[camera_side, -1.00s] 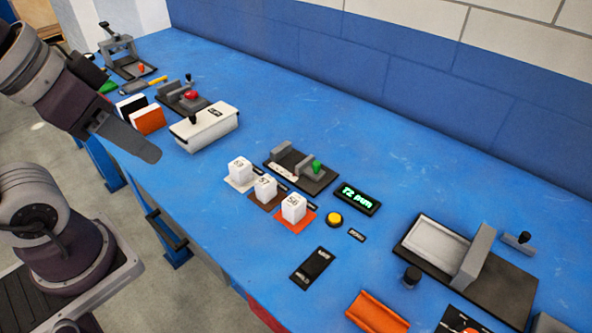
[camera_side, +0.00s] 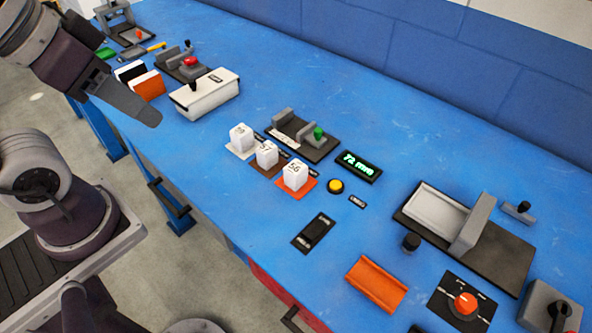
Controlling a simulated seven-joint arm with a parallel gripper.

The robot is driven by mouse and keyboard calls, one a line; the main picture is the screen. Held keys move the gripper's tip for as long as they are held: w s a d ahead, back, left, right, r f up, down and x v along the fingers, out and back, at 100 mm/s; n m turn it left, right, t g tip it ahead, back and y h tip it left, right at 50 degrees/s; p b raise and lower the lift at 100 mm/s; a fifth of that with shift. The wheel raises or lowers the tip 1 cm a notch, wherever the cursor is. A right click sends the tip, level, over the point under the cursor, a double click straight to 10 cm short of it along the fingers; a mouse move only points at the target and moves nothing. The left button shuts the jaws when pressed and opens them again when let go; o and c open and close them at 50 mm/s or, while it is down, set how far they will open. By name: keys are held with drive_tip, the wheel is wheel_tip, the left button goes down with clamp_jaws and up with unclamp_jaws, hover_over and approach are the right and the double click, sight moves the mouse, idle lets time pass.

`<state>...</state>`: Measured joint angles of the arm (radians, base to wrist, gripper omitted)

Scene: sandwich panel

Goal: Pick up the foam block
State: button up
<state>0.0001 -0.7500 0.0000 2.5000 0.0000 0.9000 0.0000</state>
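No thing is labelled as the foam block, and I cannot tell which one it is. Several white numbered blocks stand upright in a row mid-table: a left block (camera_side: 240,137) on a pale pad, a middle block (camera_side: 266,153) on a brown pad, and a right block (camera_side: 294,175) on an orange pad. An orange block (camera_side: 147,86) and a black-and-white block (camera_side: 131,73) stand at the upper left. Only a flat grey finger shows, and nothing is visibly held.
A white box (camera_side: 205,95) stands close right of my gripper. A clamp fixture (camera_side: 305,139) with a green knob, a display (camera_side: 359,166) and a yellow button (camera_side: 335,186) lie around the numbered blocks. An orange tray (camera_side: 376,284) and a grey fixture (camera_side: 437,213) stand at right.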

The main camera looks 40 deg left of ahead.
idle(0.3)
drive_tip(key=o, duration=0.7)
drive_tip(key=shift+c, duration=0.2)
drive_tip(key=m+g+h, duration=0.4)
drive_tip(key=m+g, duration=0.2)
drive_tip(key=m, duration=1.1)
hover_over(294, 166)
drive_tip(key=a, duration=0.2)
wheel_tip(294, 166, down, 23)
drive_tip(key=shift+m, duration=0.5)
drive_tip(key=x, duration=0.8)
drive_tip(key=shift+w+a+f, duration=0.15)
drive_tip(key=shift+f, duration=0.25)
